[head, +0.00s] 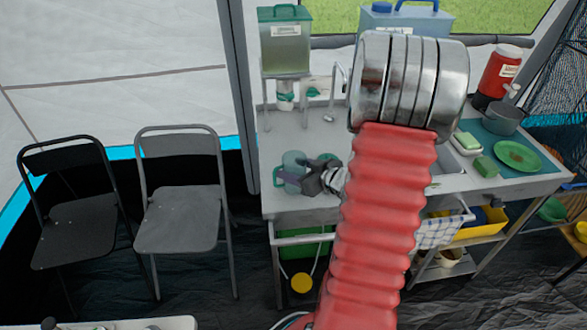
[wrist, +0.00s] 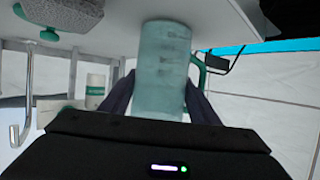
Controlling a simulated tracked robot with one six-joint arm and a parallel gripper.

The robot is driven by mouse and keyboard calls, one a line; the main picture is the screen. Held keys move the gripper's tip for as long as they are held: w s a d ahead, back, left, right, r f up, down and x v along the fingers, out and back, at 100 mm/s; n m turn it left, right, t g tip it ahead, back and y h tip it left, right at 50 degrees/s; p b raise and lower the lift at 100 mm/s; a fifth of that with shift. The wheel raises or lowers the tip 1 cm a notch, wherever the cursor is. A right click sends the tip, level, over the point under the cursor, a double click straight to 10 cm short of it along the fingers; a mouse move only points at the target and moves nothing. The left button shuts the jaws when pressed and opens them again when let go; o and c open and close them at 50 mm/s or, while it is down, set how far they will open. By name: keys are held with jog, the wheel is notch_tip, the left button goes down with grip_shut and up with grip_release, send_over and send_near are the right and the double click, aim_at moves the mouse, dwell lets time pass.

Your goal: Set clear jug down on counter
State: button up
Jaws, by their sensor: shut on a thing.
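The clear jug (head: 293,161) is a teal-tinted, see-through vessel over the left end of the grey counter (head: 285,205). My gripper (head: 308,178) reaches in from the right and is shut on the jug. In the wrist view, which looks upside down, the jug (wrist: 162,75) stands between the two dark fingers of my gripper (wrist: 160,100). Its green handle (wrist: 198,72) is on the right there. One end of the jug lies against the pale counter surface (wrist: 120,20) in that picture; I cannot tell whether it touches. My red arm hides the counter's middle.
A green-lidded water container (head: 285,45) stands on a rack behind the jug, near a tap (head: 336,90). A green plate (head: 517,155), a pot (head: 503,118) and a red drink cooler (head: 498,70) are at the right. The counter's front left corner is bare.

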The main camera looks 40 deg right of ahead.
jog(key=o, duration=1.2)
jog(key=shift+f, duration=0.1)
jog(key=shift+o, duration=0.2)
jog(key=v, duration=1.2)
